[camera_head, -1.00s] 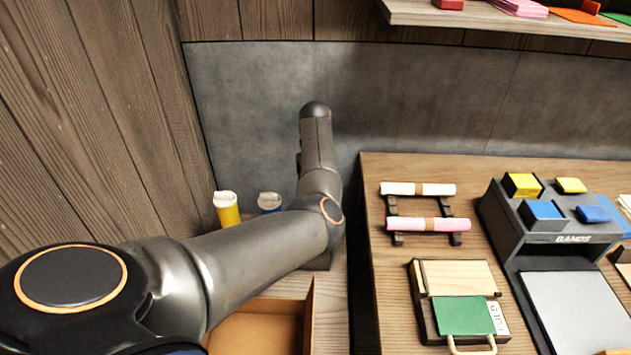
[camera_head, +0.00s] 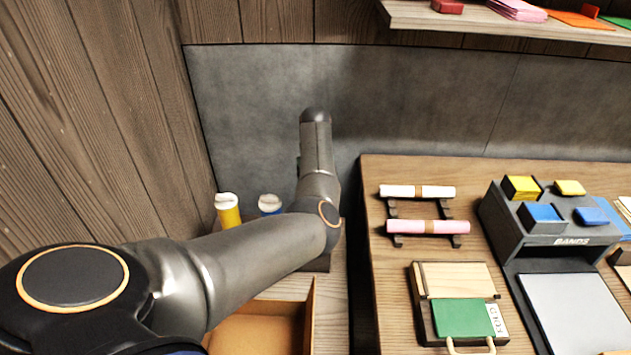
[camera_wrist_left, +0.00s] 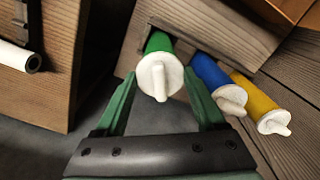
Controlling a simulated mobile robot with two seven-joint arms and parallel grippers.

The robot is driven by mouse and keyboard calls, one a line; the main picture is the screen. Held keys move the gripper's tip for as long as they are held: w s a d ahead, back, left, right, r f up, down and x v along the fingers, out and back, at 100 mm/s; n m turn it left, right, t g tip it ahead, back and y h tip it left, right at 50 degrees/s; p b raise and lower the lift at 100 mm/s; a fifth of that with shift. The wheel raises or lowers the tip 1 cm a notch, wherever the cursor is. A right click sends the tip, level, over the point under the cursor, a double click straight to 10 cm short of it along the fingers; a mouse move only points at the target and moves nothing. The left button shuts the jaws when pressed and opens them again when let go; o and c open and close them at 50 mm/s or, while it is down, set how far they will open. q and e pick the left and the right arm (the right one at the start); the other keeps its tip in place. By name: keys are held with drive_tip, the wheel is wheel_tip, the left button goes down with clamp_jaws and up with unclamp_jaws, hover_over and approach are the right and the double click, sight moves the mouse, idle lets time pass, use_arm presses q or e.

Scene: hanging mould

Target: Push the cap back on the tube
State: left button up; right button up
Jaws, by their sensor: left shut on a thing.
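In the left wrist view a green tube (camera_wrist_left: 158,43) ends in a white cap (camera_wrist_left: 160,78) with a raised tab. My left gripper (camera_wrist_left: 161,78) has its two green fingers on either side of this cap, shut on it. The cap sits against the tube's end; I cannot tell whether it is fully seated. In the head view the green tube and my left gripper are hidden behind my left arm. My right gripper is not in view.
A blue tube (camera_wrist_left: 212,74) and a yellow tube (camera_wrist_left: 258,92), both white-capped, stand beside the green one. The desk (camera_head: 375,270) with paper rolls is right of my arm. An open box (camera_head: 312,305) lies below it. A grey wall panel (camera_head: 430,100) is behind.

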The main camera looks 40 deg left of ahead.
use_arm(q)
drive_tip(key=shift+p, duration=0.4)
idle(0.5)
drive_tip(key=o, duration=1.4)
wheel_tip(320, 180, up, 3)
drive_tip(key=p, duration=0.3)
drive_tip(key=shift+f, duration=0.1)
drive_tip(key=shift+r, duration=2.15)
drive_tip(key=shift+c, duration=0.2)
